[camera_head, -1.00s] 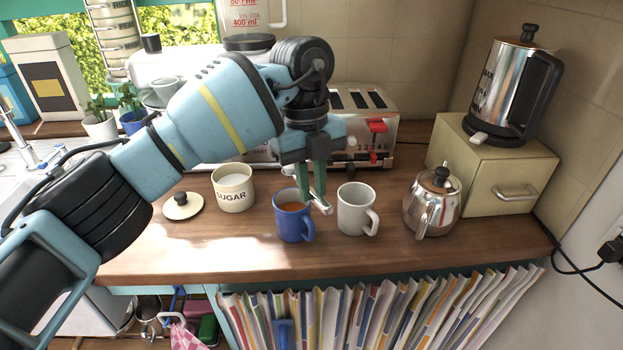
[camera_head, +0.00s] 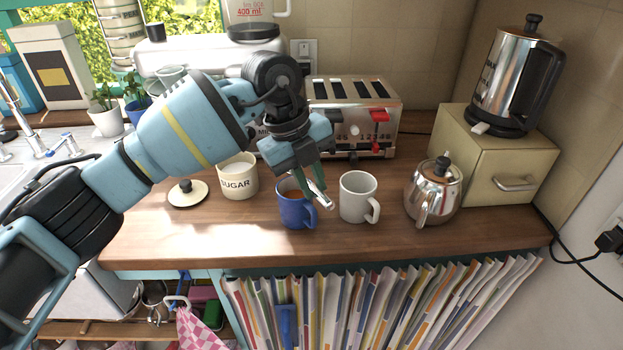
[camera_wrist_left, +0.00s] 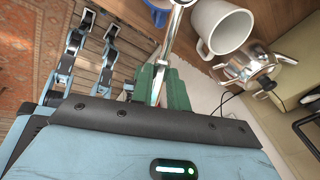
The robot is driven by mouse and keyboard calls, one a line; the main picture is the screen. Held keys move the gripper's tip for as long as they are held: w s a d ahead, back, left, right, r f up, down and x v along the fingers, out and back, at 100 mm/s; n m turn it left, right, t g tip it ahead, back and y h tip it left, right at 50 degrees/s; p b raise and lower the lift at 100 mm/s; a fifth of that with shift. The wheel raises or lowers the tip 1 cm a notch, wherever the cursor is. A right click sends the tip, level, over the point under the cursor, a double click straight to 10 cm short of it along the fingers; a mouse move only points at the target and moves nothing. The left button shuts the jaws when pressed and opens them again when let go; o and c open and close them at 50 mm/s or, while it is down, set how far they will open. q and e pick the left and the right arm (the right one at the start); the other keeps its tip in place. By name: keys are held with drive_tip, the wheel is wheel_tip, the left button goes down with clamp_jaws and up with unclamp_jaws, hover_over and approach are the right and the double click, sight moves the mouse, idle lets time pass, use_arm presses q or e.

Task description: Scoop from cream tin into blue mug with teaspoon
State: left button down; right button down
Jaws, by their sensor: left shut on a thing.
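My left gripper (camera_head: 316,182) is tilted above the blue mug (camera_head: 297,208), which stands upright on the wooden counter. It is shut on a silver teaspoon (camera_head: 322,196), whose handle sticks out to the lower right in the head view. In the left wrist view the teaspoon (camera_wrist_left: 174,42) runs up from the green fingers toward the blue mug (camera_wrist_left: 158,8). The cream tin marked SUGAR (camera_head: 238,178) stands open to the left of the mug, partly behind my arm.
A white mug (camera_head: 357,198) stands close to the right of the blue mug. A steel teapot (camera_head: 434,192) is further right. A lid (camera_head: 188,193) lies left of the tin. A toaster (camera_head: 356,117) stands behind. The counter's front strip is clear.

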use_arm(q)
drive_tip(key=shift+s+a+f+t+h, duration=0.15)
drive_tip(key=shift+a+t+h, duration=0.2)
drive_tip(key=shift+h, duration=0.35)
drive_tip(key=shift+t+h, duration=0.35)
drive_tip(key=shift+h, duration=0.25)
drive_tip(key=h, duration=0.1)
drive_tip(key=t+h, duration=0.1)
drive_tip(key=shift+s+a+f+h, duration=0.15)
drive_tip(key=shift+a+h, duration=0.1)
drive_tip(key=shift+h, duration=0.05)
